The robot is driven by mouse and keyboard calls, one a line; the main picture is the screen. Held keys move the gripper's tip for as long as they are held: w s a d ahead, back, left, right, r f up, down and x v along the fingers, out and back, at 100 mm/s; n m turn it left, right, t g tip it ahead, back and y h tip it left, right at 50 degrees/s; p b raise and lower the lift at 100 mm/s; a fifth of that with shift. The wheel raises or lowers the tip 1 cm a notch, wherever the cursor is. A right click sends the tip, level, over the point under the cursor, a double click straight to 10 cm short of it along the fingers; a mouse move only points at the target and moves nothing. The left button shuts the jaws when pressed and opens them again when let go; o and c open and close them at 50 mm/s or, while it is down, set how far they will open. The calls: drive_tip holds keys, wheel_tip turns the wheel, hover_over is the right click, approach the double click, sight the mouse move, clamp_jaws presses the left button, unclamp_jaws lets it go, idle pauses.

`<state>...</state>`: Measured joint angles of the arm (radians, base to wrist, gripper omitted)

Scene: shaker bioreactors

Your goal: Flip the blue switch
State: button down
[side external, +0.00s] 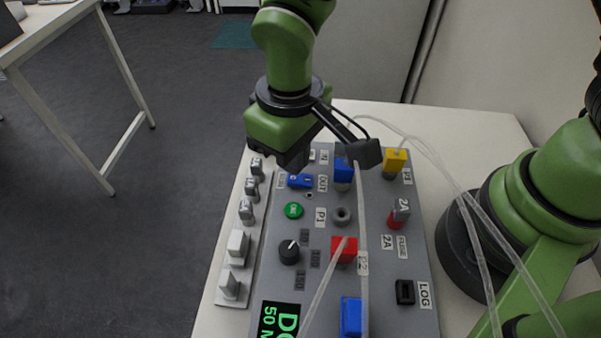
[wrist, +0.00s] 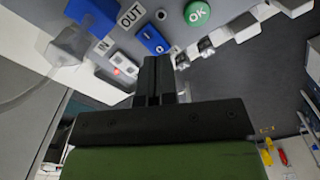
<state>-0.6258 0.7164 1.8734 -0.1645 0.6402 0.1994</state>
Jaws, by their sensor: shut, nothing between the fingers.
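The blue switch (side external: 300,181) is a small blue rocker on the grey panel, left of the OUT label. It also shows in the wrist view (wrist: 152,40), beside the OUT label, just beyond my fingertips. My gripper (side external: 293,163) is above the far part of the panel, close to the switch. In the wrist view my gripper (wrist: 152,60) has its black fingers together with nothing between them. The fingertips appear just short of the switch; whether they touch it cannot be told.
The panel (side external: 320,262) carries a green OK button (side external: 294,210), a black knob (side external: 289,252), a blue connector (side external: 343,172), a red connector (side external: 343,250) and a yellow one (side external: 395,160). Grey clamps line its left edge. Clear tubes hang across the right side.

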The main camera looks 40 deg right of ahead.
sight(293, 177)
drive_tip(key=shift+f, duration=1.2)
idle(0.4)
drive_tip(key=shift+r, duration=3.55)
drive_tip(key=shift+d+r, duration=0.1)
drive_tip(key=s+d+r+m+t+y, duration=0.2)
drive_tip(key=d+r+m+t, duration=0.1)
drive_tip(key=d+r, duration=0.7)
drive_tip(key=s+d+r+m+t, duration=0.4)
drive_tip(key=s+d+r, duration=0.1)
drive_tip(key=s, duration=0.4)
drive_tip(key=shift+d+r, duration=0.25)
drive_tip(key=shift+r, duration=0.2)
